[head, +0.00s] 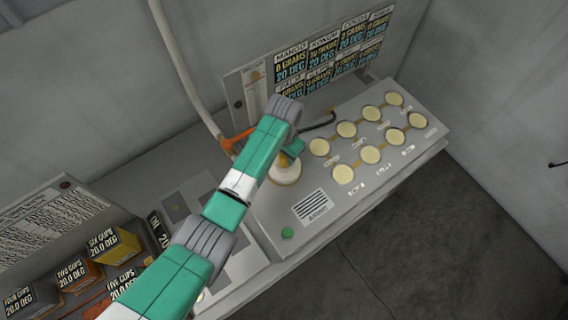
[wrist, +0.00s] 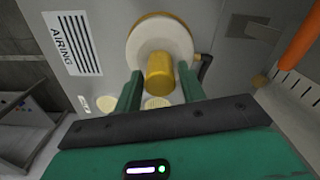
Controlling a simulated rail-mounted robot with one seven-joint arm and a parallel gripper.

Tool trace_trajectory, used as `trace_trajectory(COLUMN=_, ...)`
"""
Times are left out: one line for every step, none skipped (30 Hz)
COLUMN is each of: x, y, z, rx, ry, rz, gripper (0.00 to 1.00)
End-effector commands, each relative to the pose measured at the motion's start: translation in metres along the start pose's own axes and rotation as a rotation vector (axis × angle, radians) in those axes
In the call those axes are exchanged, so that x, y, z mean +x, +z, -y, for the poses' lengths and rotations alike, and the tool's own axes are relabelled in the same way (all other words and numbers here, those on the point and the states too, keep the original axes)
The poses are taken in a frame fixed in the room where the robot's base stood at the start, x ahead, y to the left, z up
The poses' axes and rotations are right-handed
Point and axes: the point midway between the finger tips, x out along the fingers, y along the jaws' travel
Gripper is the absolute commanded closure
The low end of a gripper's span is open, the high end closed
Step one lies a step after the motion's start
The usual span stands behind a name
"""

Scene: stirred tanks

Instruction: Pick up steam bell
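The steam bell appears to be the round white piece with a gold cylindrical knob. In the wrist view its white disc (wrist: 140,42) lies ahead of my gripper (wrist: 160,70), and the gold knob (wrist: 159,72) points toward me. The green fingers are open, one on each side of the knob, with a narrow gap showing at both sides. In the head view the white bell (head: 286,174) sits on the grey console, partly hidden by my gripper (head: 291,152) and wrist. I cannot tell how deep the knob lies between the fingers.
The console (head: 262,212) carries several pale round discs (head: 370,154) to the right and a green button (head: 287,233). A sign board (head: 310,65) stands behind. An orange bar (head: 237,139) and a dark bent pipe (head: 320,122) are close to the bell. Labelled boxes (head: 113,246) stand lower left.

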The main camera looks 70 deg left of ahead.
Motion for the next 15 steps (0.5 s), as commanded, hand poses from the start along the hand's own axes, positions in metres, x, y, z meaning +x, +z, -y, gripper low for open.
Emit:
trace_trajectory(x=0.0000, y=0.0000, z=-0.0001, rx=0.000, ry=0.000, rz=0.000, gripper=0.70)
trace_trajectory(x=-0.0001, y=0.0000, z=-0.0001, rx=0.000, ry=0.000, rz=0.000, gripper=0.76)
trace_trajectory(x=-0.0001, y=0.0000, z=-0.0001, rx=0.000, ry=0.000, rz=0.000, gripper=0.84)
trace_trajectory(x=-0.0001, y=0.0000, z=-0.0001, rx=0.000, ry=0.000, rz=0.000, gripper=0.90)
trace_trajectory(x=-0.0001, y=0.0000, z=-0.0001, rx=0.000, ry=0.000, rz=0.000, gripper=0.96)
trace_trajectory(x=-0.0001, y=0.0000, z=-0.0001, rx=0.000, ry=0.000, rz=0.000, gripper=1.00)
trace_trajectory(x=-0.0002, y=0.0000, z=-0.0001, rx=0.000, ry=0.000, rz=0.000, gripper=1.00)
trace_trajectory(x=-0.0002, y=0.0000, z=-0.0001, rx=0.000, ry=0.000, rz=0.000, gripper=1.00)
trace_trajectory(x=-0.0002, y=0.0000, z=-0.0001, rx=0.000, ry=0.000, rz=0.000, gripper=1.00)
trace_trajectory(x=-0.0010, y=-0.0005, z=0.0001, rx=0.000, ry=0.000, rz=-0.001, gripper=1.00)
trace_trajectory(x=-0.0010, y=-0.0005, z=0.0001, rx=0.000, ry=0.000, rz=-0.001, gripper=1.00)
trace_trajectory(x=-0.0010, y=-0.0005, z=0.0001, rx=0.000, ry=0.000, rz=-0.001, gripper=1.00)
trace_trajectory(x=-0.0010, y=-0.0005, z=0.0001, rx=0.000, ry=0.000, rz=-0.001, gripper=1.00)
trace_trajectory(x=-0.0010, y=-0.0005, z=0.0001, rx=0.000, ry=0.000, rz=-0.001, gripper=1.00)
trace_trajectory(x=-0.0011, y=-0.0005, z=0.0001, rx=0.000, ry=0.000, rz=-0.001, gripper=1.00)
